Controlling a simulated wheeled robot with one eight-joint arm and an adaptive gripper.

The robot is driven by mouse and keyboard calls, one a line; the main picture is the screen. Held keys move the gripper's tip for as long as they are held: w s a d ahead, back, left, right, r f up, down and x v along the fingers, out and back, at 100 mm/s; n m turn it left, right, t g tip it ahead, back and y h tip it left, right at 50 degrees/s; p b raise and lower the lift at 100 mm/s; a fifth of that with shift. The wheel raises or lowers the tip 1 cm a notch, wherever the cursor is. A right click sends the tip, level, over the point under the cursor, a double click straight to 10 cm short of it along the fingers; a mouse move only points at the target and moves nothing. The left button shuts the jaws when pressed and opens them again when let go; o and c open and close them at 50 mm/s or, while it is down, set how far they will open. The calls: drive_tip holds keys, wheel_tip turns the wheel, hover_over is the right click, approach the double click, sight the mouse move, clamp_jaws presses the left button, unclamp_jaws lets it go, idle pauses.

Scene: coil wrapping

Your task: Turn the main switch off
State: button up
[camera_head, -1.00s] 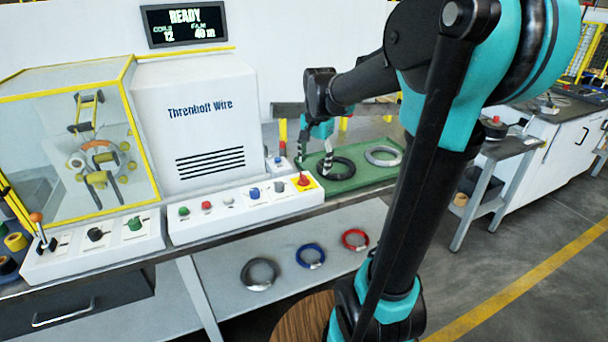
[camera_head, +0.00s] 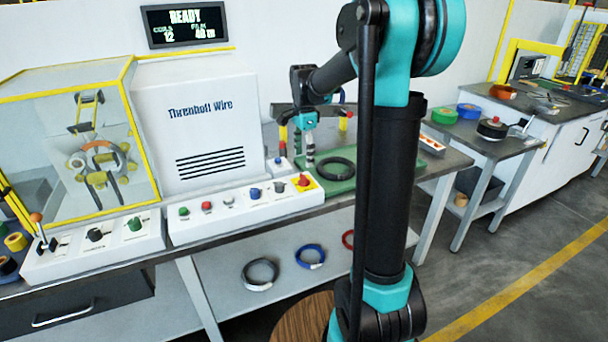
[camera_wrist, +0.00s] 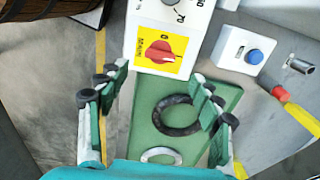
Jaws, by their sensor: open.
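The main switch is a red knob (camera_wrist: 160,51) on a yellow plate marked "0" and "MAIN" in the wrist view. The head view shows it (camera_head: 303,181) at the right end of the white control panel. In the wrist view its handle lies across the picture, roughly level; I cannot be sure of its setting. My gripper (camera_head: 304,157) is open and empty, pointing down behind the switch, over the left end of the green mat in the head view. In the wrist view my gripper's fingers (camera_wrist: 158,87) are spread, with the switch beyond them at top centre, apart from them.
A dark coil (camera_head: 336,167) lies on the green mat (camera_head: 336,186). The panel (camera_head: 235,220) carries several other knobs and buttons beside the switch. A small box with a blue button (camera_wrist: 255,56) stands nearby. A display (camera_head: 185,23) reads READY.

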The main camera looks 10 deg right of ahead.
sight(304, 176)
wheel_tip(304, 176, down, 8)
drive_tip(key=shift+r, duration=0.1)
idle(0.4)
drive_tip(key=c, duration=1.2)
